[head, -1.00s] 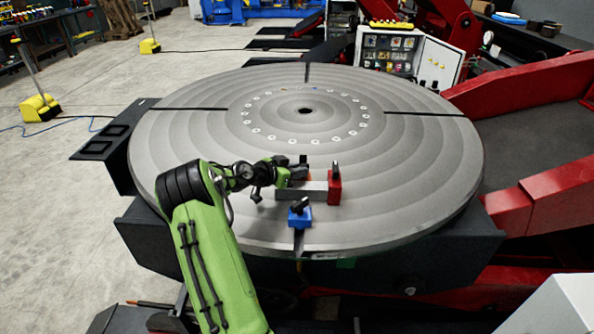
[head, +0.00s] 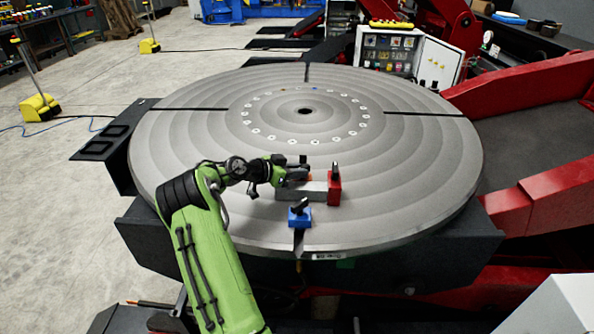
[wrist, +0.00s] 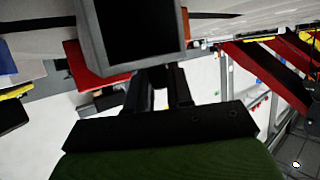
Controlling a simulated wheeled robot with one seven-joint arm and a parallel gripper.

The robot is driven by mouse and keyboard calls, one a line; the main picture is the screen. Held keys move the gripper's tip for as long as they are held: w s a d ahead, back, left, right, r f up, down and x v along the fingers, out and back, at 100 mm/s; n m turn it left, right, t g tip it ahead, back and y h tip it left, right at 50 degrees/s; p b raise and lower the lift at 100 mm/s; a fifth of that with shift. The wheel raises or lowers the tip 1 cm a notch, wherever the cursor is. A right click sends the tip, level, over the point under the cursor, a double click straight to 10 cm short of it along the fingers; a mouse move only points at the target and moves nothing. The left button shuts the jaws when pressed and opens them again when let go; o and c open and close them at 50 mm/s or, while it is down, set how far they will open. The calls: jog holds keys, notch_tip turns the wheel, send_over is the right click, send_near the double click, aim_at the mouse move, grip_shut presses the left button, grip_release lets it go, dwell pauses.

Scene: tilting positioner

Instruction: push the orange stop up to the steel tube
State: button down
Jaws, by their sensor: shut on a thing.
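The steel tube (head: 316,190) lies on the round table, its right end at the red block (head: 334,187). The blue block (head: 299,217) with a black handle stands at its near side. A small bit of the orange stop (head: 309,178) shows behind the tube at my gripper's tips; the rest is hidden. My gripper (head: 298,172) is low over the table at the tube's far left side, shut on a dark part that appears to belong to the stop. In the wrist view the tube's open square end (wrist: 88,35) is close beyond my fingers (wrist: 158,92). Contact between stop and tube cannot be told.
The grey slotted round table (head: 220,140) is mostly clear behind and to the right. A ring of pale marks surrounds its centre hole. A control box (head: 430,62) and red machine arms (head: 540,110) stand beyond its edge.

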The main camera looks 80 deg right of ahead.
jog(key=shift+w+m+g, duration=0.1)
jog(key=shift+m+g, duration=0.2)
jog(key=shift+a+b, duration=0.25)
jog(key=shift+b, duration=0.15)
jog(key=shift+c, duration=2.3)
grip_release()
jog(key=shift+r, duration=0.1)
jog(key=shift+w+a+r+p, duration=0.35)
jog(key=shift+r+p, duration=0.25)
jog(key=shift+r, duration=0.55)
jog(key=shift+w+a+r+p, duration=0.3)
jog(key=shift+r+p, duration=0.35)
jog(key=shift+r, duration=0.5)
jog(key=shift+w+a+r+p, duration=0.3)
jog(key=shift+r+p, duration=0.3)
jog(key=shift+r, duration=0.55)
